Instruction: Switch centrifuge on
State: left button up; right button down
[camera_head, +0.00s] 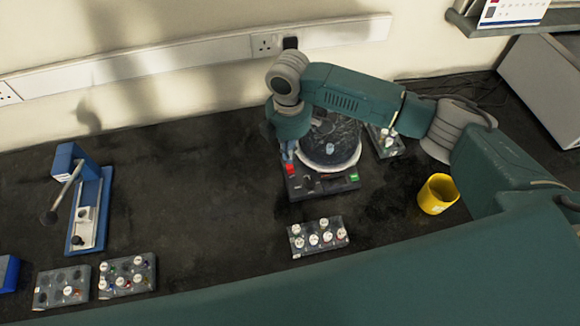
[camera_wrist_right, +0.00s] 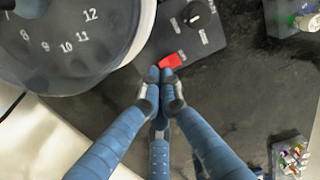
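The centrifuge (camera_head: 325,184) stands on the dark bench, with a round bowl and a front panel. Its red switch (camera_head: 290,169) is at the left of the panel. In the right wrist view the red switch (camera_wrist_right: 171,61) is just beyond my fingertips, beside a black dial (camera_wrist_right: 196,14) and the numbered rotor (camera_wrist_right: 70,40). My right gripper (camera_head: 288,157) points down at the switch. In the wrist view its blue fingers (camera_wrist_right: 160,76) are brought together with nothing between them. The tips are at or very near the switch; I cannot tell whether they touch. My left gripper is not in view.
A tube rack (camera_head: 318,237) lies in front of the centrifuge, another (camera_head: 386,141) behind right. A yellow cup (camera_head: 437,194) stands at right. A blue stand (camera_head: 88,210) and two racks (camera_head: 127,275) (camera_head: 62,287) are at left. The bench between is clear.

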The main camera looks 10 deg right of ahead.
jog(key=shift+f+b, duration=0.35)
jog(key=shift+f, duration=0.6)
dwell(0.4)
notch_tip(320, 180, up, 5)
jog(key=p, duration=0.5)
jog(key=shift+p, duration=0.35)
dwell(0.4)
